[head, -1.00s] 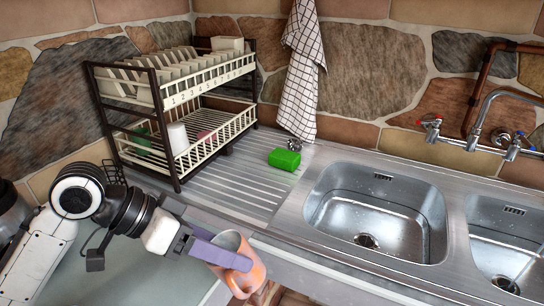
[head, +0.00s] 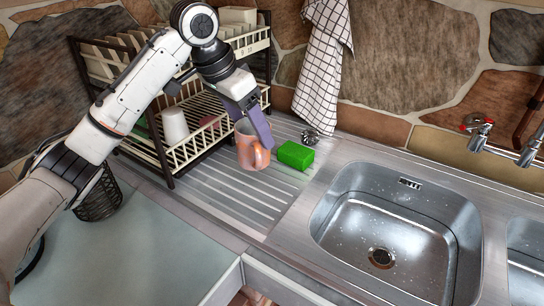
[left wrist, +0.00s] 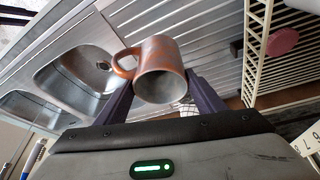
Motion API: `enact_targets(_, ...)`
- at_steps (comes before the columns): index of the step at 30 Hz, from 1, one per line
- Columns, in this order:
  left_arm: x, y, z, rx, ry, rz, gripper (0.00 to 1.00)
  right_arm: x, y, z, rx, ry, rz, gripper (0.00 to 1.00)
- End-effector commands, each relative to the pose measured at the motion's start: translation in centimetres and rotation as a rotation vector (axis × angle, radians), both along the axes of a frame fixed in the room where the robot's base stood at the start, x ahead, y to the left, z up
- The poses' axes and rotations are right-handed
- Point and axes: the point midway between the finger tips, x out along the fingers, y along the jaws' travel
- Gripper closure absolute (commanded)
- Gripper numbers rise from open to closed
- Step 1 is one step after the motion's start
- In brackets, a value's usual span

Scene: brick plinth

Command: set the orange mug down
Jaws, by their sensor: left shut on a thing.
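The orange mug (head: 250,150) is in my left gripper (head: 254,128), over the ribbed drainboard (head: 225,194) between the dish rack and the green sponge. The gripper is shut on the mug. The mug looks roughly upright, with its handle toward the front right in the head view. In the left wrist view, the mug (left wrist: 158,66) sits between the two purple fingers (left wrist: 158,97), its open mouth toward the camera. I cannot tell whether its base touches the drainboard. My right gripper is not in view.
A two-tier dish rack (head: 165,160) with plates and a white cup (head: 175,125) stands behind left. A green sponge (head: 296,155) lies just right of the mug. A sink basin (head: 395,220) is further right. The front of the drainboard is clear. A checked towel (head: 322,65) hangs behind.

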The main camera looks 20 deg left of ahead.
Motion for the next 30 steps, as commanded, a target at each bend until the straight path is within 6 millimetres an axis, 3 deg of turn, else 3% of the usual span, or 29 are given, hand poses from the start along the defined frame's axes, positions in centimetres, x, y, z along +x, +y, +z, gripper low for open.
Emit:
enact_targets(6,-0.1,0.1,-4.2,0.002,0.006,0.001,0.68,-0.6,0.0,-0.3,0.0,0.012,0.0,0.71)
enact_targets(20,-0.1,0.1,-9.2,0.001,0.003,0.001,0.68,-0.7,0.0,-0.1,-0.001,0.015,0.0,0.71)
enact_targets(30,0.0,0.0,-9.6,0.001,0.0,0.001,0.68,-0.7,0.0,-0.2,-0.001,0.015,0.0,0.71)
